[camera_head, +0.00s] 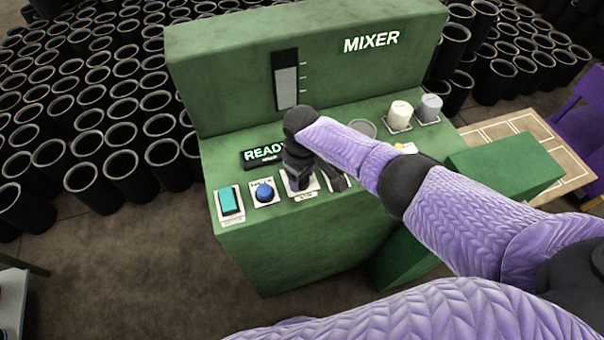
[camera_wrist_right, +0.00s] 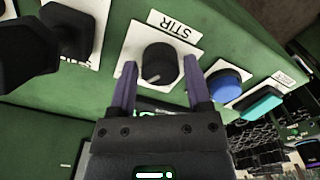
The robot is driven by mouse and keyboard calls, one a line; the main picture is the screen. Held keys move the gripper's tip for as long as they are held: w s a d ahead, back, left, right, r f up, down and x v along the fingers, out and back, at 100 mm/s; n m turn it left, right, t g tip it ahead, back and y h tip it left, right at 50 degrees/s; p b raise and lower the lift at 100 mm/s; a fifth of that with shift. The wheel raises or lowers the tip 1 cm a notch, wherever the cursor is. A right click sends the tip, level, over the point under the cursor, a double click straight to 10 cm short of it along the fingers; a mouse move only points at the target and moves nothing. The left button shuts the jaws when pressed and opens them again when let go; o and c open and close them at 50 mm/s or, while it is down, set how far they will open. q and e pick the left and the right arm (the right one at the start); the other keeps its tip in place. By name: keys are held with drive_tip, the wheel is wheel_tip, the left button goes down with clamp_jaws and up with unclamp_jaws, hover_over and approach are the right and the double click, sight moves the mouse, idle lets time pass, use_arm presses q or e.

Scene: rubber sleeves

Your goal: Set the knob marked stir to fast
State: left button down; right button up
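The knob marked STIR (camera_wrist_right: 159,64) is a round black dial with a light pointer line on a white plate, seen in the right wrist view. My right gripper (camera_wrist_right: 160,72) is open, with one purple finger on each side of the knob and a small gap showing on both sides. In the head view my right gripper (camera_head: 312,183) is over the sloping front panel of the green mixer (camera_head: 240,85) and hides the knob. Any speed marks around the knob cannot be read. My left gripper is not in view.
A blue button (camera_head: 264,192) and a teal button (camera_head: 229,202) sit left of my right gripper in the head view. Another black knob (camera_wrist_right: 70,28) is close by in the wrist view. A READY display (camera_head: 263,155) is behind. Several black tubes surround the mixer.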

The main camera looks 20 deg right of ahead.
drive_tip(key=shift+o, duration=1.1)
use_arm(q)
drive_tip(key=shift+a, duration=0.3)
use_arm(e)
drive_tip(key=shift+r, duration=0.4)
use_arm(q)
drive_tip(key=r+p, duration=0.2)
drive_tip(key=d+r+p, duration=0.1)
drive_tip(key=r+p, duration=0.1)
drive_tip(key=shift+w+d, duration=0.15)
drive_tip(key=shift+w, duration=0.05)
use_arm(e)
wheel_tip(320, 180, up, 9)
drive_tip(key=shift+s+a, duration=0.1)
